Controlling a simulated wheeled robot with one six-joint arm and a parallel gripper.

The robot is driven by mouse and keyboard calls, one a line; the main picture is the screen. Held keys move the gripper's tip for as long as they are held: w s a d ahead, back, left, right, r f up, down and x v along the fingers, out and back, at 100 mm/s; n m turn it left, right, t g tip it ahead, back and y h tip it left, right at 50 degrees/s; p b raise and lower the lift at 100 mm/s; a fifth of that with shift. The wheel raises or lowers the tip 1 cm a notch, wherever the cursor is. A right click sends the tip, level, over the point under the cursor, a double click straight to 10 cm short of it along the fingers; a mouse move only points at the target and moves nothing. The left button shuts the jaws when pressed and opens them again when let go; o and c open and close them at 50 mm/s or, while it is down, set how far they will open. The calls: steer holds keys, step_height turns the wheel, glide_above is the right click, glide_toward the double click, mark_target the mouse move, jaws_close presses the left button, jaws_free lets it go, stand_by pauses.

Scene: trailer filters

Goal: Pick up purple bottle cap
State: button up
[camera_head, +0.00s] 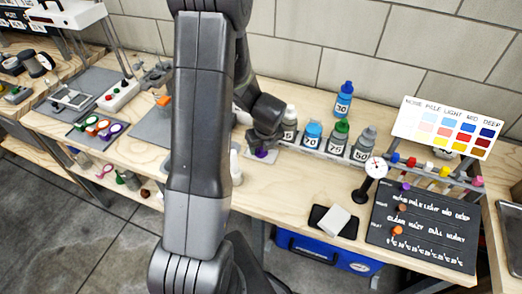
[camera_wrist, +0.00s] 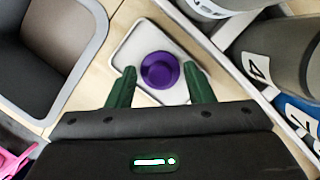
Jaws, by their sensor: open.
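The purple bottle cap (camera_wrist: 160,70) sits on a small white tray (camera_wrist: 124,60) in the wrist view. My gripper (camera_wrist: 163,86) is open, with one green finger on each side of the cap's near part. I cannot tell whether the fingers touch it. In the head view the purple cap (camera_head: 262,153) shows just under my gripper (camera_head: 262,142), partly hidden by it.
A rack of numbered bottles stands close on the right, including a grey bottle (camera_wrist: 270,60). A grey tray (camera_wrist: 95,12) lies on the left. Farther right are a dial gauge (camera_head: 376,167), a black board (camera_head: 425,235) and a colour chart (camera_head: 447,128).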

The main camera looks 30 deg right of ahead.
steer(key=shift+c, duration=0.2)
steer(key=c, duration=0.6)
steer(key=shift+r, duration=0.1)
